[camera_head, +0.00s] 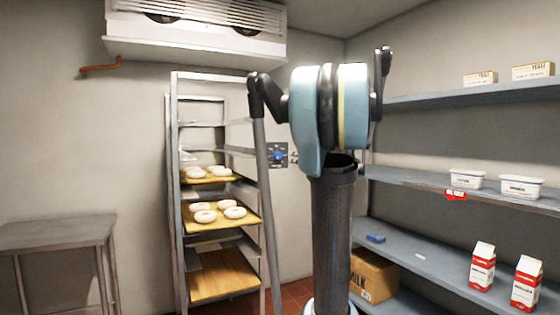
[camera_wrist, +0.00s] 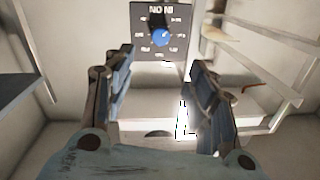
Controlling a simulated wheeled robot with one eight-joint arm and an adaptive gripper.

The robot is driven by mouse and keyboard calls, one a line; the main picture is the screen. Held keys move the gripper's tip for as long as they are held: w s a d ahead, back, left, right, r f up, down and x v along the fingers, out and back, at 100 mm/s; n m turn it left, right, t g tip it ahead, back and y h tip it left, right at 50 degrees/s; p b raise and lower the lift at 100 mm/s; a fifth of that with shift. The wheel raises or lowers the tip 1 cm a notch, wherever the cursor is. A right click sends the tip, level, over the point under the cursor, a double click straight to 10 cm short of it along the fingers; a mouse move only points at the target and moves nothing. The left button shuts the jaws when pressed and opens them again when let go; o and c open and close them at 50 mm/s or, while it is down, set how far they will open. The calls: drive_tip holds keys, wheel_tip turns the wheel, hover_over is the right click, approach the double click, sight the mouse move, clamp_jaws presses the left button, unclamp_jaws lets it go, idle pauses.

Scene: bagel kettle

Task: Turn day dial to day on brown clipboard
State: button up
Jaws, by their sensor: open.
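The day dial is a blue knob (camera_wrist: 161,36) on a dark square panel (camera_wrist: 145,18) with small white labels around it. In the wrist view it is at top centre, beyond my fingertips. In the head view the panel (camera_head: 284,148) with its blue knob (camera_head: 277,155) shows between the rack and my arm. My gripper (camera_wrist: 163,64) is open and empty, its fingers apart and not visibly touching the knob. In the head view my arm hides the gripper. The labels are too small to read. I cannot make out a brown clipboard.
A tall metal rack (camera_head: 175,200) holds trays of bagels (camera_head: 234,212). Shelves (camera_head: 460,97) with boxes, tubs and cartons line the right wall. A metal table (camera_head: 55,235) stands at left. A cooling unit (camera_head: 200,40) hangs high on the back wall.

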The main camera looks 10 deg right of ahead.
sight(279, 156)
drive_tip(key=x, duration=1.7)
drive_tip(key=shift+w, duration=0.1)
drive_tip(key=shift+r, duration=0.1)
drive_tip(key=c, duration=1.1)
